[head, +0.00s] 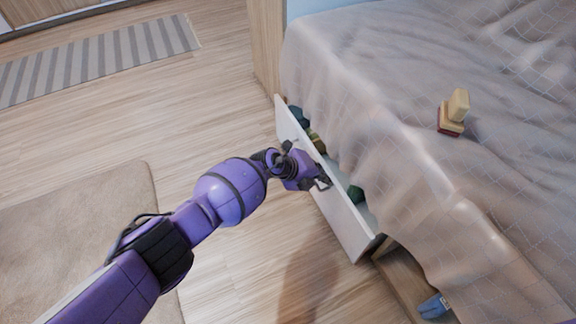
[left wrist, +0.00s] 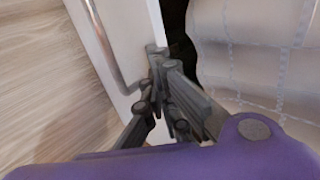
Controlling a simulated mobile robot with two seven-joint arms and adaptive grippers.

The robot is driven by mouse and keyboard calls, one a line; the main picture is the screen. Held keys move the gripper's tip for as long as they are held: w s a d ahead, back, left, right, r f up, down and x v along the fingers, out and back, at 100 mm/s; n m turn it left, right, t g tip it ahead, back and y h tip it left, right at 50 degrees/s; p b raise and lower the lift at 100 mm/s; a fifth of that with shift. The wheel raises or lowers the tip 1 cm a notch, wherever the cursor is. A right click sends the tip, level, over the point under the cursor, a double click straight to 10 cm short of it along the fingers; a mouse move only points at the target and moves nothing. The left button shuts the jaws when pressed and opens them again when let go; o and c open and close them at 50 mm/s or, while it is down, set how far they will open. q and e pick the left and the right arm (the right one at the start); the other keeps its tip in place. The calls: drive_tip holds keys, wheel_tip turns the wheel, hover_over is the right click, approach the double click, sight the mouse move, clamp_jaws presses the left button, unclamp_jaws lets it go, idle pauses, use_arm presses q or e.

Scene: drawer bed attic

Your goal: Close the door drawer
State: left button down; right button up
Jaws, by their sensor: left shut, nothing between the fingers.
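The white drawer (head: 342,212) under the bed stands partly open, with dark green and other items visible inside it. My left gripper (head: 324,182) is at the top edge of the drawer front, around its middle. In the left wrist view the gripper (left wrist: 157,62) is shut and empty, with its fingertips at the edge of the drawer front (left wrist: 128,30). Whether they touch it I cannot tell. A curved metal handle (left wrist: 103,45) runs along the outer face of the front. My right gripper is not in view.
The bed (head: 400,120) carries a draped beige cover that hangs over the drawer. A wooden stamp-like object (head: 454,112) stands on it. A blue item (head: 434,306) lies at the lower right. A beige rug (head: 75,235) and a striped rug (head: 100,58) lie on open wooden floor.

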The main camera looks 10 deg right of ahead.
use_arm(q)
drive_tip(key=shift+w+d, duration=0.3)
drive_tip(key=shift+d, duration=0.65)
drive_tip(key=shift+a, duration=0.15)
